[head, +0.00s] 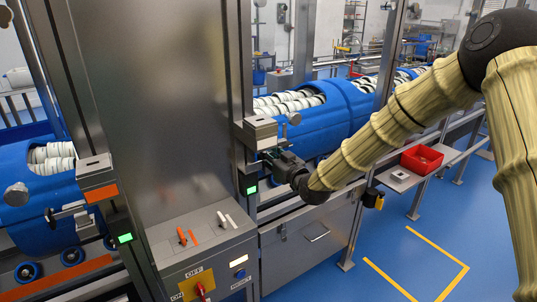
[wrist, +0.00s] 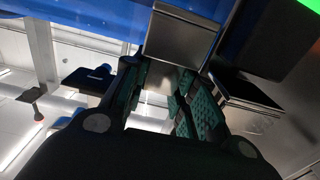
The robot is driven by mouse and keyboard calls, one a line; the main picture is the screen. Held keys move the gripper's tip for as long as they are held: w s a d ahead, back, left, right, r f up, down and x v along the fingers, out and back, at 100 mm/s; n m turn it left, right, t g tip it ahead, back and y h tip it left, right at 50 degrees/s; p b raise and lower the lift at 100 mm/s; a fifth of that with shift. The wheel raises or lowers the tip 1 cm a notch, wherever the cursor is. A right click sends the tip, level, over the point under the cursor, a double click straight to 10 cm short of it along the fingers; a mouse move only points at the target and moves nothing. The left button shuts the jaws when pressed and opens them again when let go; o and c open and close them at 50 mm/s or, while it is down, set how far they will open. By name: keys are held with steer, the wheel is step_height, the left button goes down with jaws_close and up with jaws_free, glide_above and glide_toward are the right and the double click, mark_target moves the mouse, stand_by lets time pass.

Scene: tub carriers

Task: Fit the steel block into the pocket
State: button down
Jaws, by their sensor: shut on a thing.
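My gripper (head: 268,156) is at the near side of a grey steel housing (head: 260,131) on the machine's post, just below its top. In the wrist view, its two green-padded fingers (wrist: 160,88) are shut on a small grey piece (wrist: 163,75), which I take for the steel block; the fingers hide most of it. A larger grey box face (wrist: 180,38) lies just past the fingertips. The housing has a small dark mark on its top. Whether the block touches the housing or is in a pocket cannot be told. In the head view the block is hidden by the gripper.
A similar housing (head: 94,167) with an orange front stands at the left. Blue tub carriers (head: 330,113) hold white rings behind the post. A switch panel (head: 205,245) is below. A red bin (head: 421,160) and a pale plate (head: 399,176) sit on the right rail.

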steer(key=shift+f, duration=0.2)
steer(key=c, duration=1.1)
jaws_free()
steer(key=shift+r, duration=0.1)
steer(key=v, duration=1.2)
steer(key=shift+a, duration=0.1)
steer(key=shift+s, duration=0.1)
